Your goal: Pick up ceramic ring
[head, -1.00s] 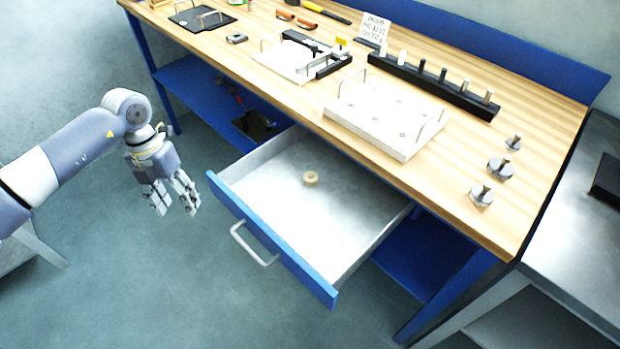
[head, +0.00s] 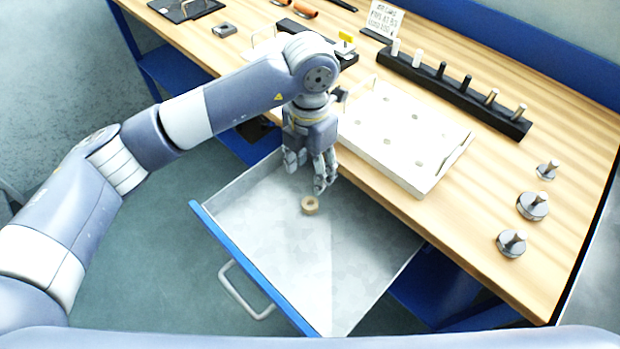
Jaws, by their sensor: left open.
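The ceramic ring (head: 310,205) is a small tan ring lying flat on the floor of the open drawer (head: 262,238), in the drawer's middle part. My left gripper (head: 306,182) points down over the drawer, just above and behind the ring in the picture. Its fingers are open and empty. One fingertip shows close to the ring's upper right edge; I cannot tell whether it touches. My right gripper is not in view.
The drawer has low walls and a blue front with a handle (head: 242,292). The wooden bench top (head: 480,230) rises behind it, with a white tray (head: 405,135), a black peg rack (head: 455,92) and several metal weights (head: 532,205). The drawer is otherwise empty.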

